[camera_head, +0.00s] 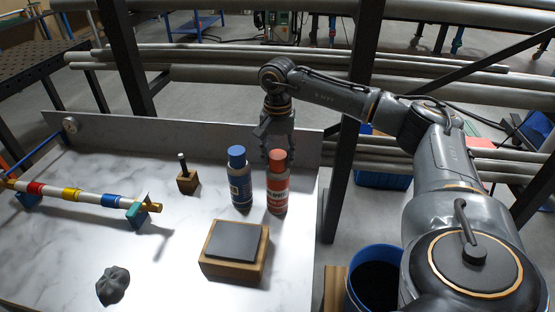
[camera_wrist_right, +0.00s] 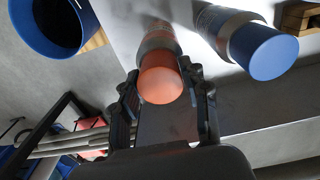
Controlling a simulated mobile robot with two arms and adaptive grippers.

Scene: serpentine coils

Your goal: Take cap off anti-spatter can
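Two spray cans stand upright side by side on the marble-look table (camera_head: 60,235): a blue can (camera_head: 240,185) with a blue cap (camera_head: 237,152), and a red and grey can (camera_head: 278,195) with an orange-red cap (camera_head: 277,156). Their labels are too small to read. My right gripper (camera_head: 278,150) points down by the orange-red cap. In the right wrist view, its two fingers (camera_wrist_right: 160,88) are apart, with the orange-red cap (camera_wrist_right: 160,85) between or just beyond their tips; contact cannot be told. The blue cap (camera_wrist_right: 263,52) is to the right there. My left gripper is out of view.
A wooden block with a dark top (camera_head: 235,243) sits in front of the cans. A small wooden stand (camera_head: 187,180), a striped tube (camera_head: 80,195) and a grey lump (camera_head: 113,286) lie left. A blue bin (camera_head: 375,280) stands beyond the table's right edge; a low metal panel (camera_head: 180,140) runs behind.

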